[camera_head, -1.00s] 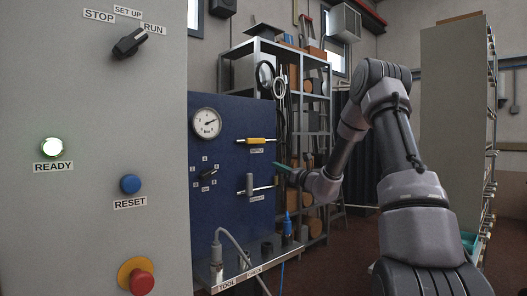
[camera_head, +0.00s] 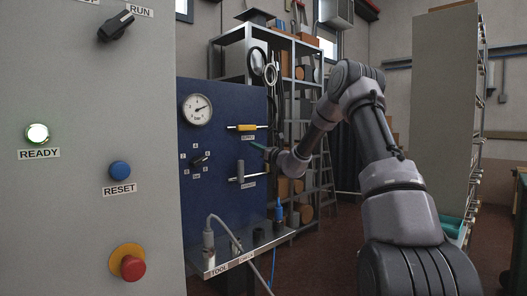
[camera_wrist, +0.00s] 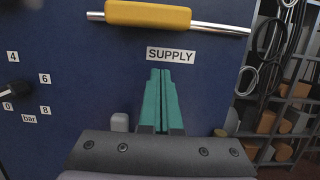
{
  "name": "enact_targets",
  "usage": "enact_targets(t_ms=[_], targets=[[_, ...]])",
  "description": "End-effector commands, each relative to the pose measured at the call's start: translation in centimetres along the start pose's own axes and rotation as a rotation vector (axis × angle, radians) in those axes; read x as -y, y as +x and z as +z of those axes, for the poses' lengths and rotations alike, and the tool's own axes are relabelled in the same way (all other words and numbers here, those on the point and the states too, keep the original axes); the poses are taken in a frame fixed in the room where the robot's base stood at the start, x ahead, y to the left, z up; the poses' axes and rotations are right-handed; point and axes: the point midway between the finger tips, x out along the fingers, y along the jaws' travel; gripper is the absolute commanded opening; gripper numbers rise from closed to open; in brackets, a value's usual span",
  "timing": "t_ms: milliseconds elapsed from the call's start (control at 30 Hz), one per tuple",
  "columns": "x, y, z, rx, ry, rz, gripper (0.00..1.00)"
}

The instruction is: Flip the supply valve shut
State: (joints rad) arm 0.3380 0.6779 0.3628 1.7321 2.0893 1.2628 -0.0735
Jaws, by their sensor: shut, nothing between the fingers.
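The supply valve's yellow handle (camera_head: 246,128) lies level along its silver pipe on the blue panel (camera_head: 225,105). In the wrist view the yellow handle (camera_wrist: 148,14) crosses the top, with the SUPPLY label (camera_wrist: 171,55) below it. My gripper (camera_head: 254,145) is just below and right of the handle in the head view. In the wrist view its teal fingers (camera_wrist: 161,72) are shut together and empty. Their tips appear just under the label, apart from the handle in the picture. The exact gap to the panel is unclear.
A grey valve handle (camera_head: 240,171) stands upright across a lower pipe. A gauge (camera_head: 197,109) and a selector knob (camera_head: 200,160) are on the panel's left. A ledge (camera_head: 233,256) below holds a grey hose fitting and a blue tool. A control cabinet (camera_head: 80,220) fills the left.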

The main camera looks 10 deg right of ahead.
Motion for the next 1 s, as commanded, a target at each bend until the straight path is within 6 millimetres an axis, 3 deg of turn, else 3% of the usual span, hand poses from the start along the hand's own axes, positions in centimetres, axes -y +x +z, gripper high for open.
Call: enact_targets(t_ms=[100, 300, 1000], targets=[[0.0, 0.8, 1.8, 0.002, -0.003, 0.0, 0.0], [0.0, 1.2, 3.6, 0.0, -0.001, 0.0, 0.0], [0.1, 1.3, 4.2, 0.0, -0.045, 0.012, 0.0]])
